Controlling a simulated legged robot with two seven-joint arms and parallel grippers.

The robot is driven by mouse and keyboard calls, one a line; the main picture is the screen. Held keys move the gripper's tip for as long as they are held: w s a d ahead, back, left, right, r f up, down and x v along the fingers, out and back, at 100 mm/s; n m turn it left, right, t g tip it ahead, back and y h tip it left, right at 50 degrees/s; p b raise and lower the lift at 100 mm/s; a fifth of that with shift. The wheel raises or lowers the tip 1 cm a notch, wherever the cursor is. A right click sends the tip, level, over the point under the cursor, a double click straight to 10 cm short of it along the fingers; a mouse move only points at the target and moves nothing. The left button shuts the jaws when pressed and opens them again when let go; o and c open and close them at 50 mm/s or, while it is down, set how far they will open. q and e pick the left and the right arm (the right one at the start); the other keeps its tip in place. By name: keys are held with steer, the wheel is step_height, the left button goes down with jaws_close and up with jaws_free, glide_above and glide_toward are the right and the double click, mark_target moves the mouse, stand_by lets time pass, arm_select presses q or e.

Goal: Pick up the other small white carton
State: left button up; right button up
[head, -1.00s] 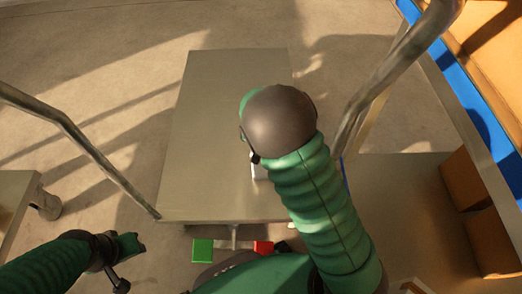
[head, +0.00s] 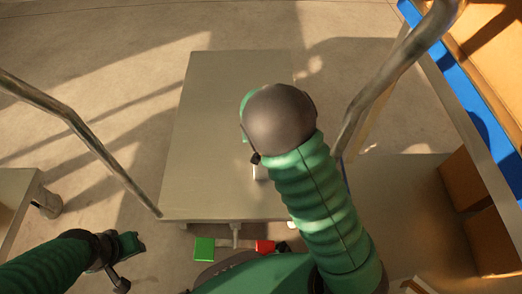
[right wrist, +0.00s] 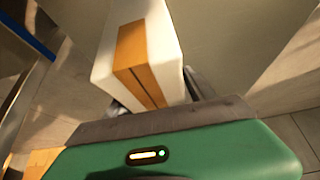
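A small white carton (right wrist: 158,48) with an orange band fills the space between the fingers of my right gripper (right wrist: 157,97) in the right wrist view. Both dark fingers lie close against its sides, and the gripper looks shut on it. In the head view my right arm and wrist hide most of the carton; a small white part (head: 261,173) shows below the wrist. I cannot tell whether the carton touches the table. My left gripper (head: 132,244) is at the lower left, away from the table; its fingers are too small to judge.
The grey metal table (head: 215,130) is otherwise bare where I see it. Metal rails stand at the left (head: 85,135) and right (head: 385,90). Brown boxes (head: 465,180) stand at the right. Green (head: 204,249) and red (head: 265,247) blocks show by the table's near edge.

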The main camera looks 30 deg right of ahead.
steer(key=shift+d, duration=0.1)
jaws_close()
steer(key=shift+w+r, duration=0.1)
steer(key=shift+r, duration=0.05)
